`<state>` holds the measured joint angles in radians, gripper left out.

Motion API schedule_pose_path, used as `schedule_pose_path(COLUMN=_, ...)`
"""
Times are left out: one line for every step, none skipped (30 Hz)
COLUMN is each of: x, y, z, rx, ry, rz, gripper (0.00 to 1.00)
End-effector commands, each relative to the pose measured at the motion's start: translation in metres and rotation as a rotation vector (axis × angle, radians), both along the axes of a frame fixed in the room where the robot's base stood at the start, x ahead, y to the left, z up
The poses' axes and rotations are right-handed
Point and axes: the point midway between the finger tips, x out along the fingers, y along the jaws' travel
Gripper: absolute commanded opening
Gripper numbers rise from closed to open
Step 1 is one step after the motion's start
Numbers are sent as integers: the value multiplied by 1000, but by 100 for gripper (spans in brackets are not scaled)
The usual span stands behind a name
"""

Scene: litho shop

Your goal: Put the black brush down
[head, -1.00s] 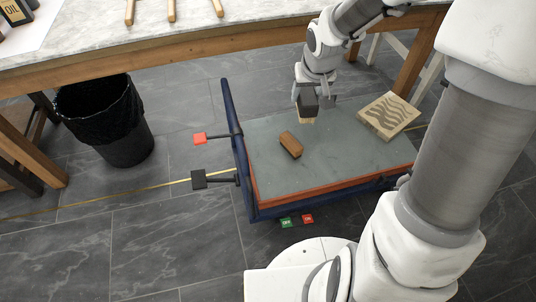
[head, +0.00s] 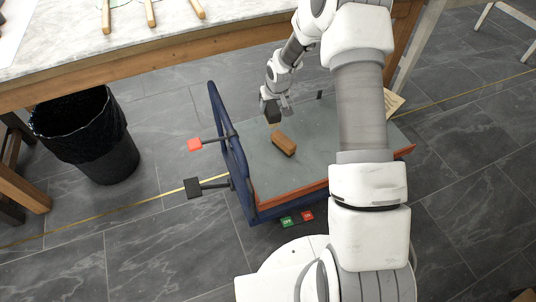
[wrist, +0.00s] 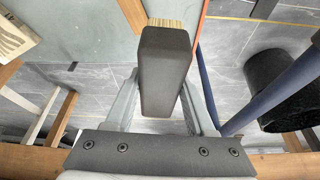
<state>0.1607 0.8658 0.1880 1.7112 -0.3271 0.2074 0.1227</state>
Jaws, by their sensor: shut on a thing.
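The black brush (head: 270,107) is in my gripper (head: 277,101), above the far left part of the cart's grey-green top (head: 330,130). In the wrist view the brush (wrist: 165,72) is a long dark block between the two grey fingers, with pale bristles at its far end. The fingers are shut on its sides. In the head view it hangs bristles down, just behind a brown wooden block (head: 284,143) on the cart. I cannot tell exactly how high the bristles are above the top.
A blue push handle (head: 226,140) rises at the cart's left side. A patterned board (head: 394,103) is mostly hidden behind my arm; it also shows in the wrist view (wrist: 14,38). A marble-topped table (head: 120,45) stands behind, a black bin (head: 88,135) at left.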

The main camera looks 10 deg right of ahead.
Motion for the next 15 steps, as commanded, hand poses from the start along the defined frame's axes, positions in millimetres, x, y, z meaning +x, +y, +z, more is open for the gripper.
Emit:
schedule_pose_path(x=4, y=1, z=-19, rx=-1, ry=5, rz=9, gripper=3)
schedule_pose_path(x=6, y=1, z=-27, rx=-1, ry=6, rz=13, gripper=3)
schedule_pose_path(x=10, y=1, z=-39, rx=-2, ry=6, rz=19, gripper=3)
schedule_pose_path(x=12, y=0, z=-47, rx=-3, ry=5, rz=24, gripper=3)
schedule_pose_path(x=14, y=0, z=-57, rx=-4, ry=6, rz=29, gripper=3)
schedule_pose_path(x=16, y=0, z=-68, rx=-5, ry=6, rz=35, gripper=3)
schedule_pose_path(x=17, y=0, z=-77, rx=-6, ry=8, rz=40, gripper=3)
schedule_pose_path(x=19, y=0, z=-85, rx=-7, ry=7, rz=44, gripper=3)
schedule_pose_path(x=20, y=0, z=-95, rx=-7, ry=7, rz=49, gripper=3)
schedule_pose_path(x=21, y=0, z=-103, rx=-7, ry=7, rz=53, gripper=3)
schedule_pose_path(x=22, y=0, z=-110, rx=-7, ry=7, rz=57, gripper=3)
schedule_pose_path(x=23, y=0, z=-118, rx=-8, ry=7, rz=62, gripper=3)
schedule_pose_path(x=23, y=0, z=-124, rx=-9, ry=7, rz=65, gripper=3)
schedule_pose_path(x=24, y=0, z=-129, rx=-9, ry=7, rz=68, gripper=3)
schedule_pose_path(x=24, y=0, z=-134, rx=-9, ry=6, rz=71, gripper=3)
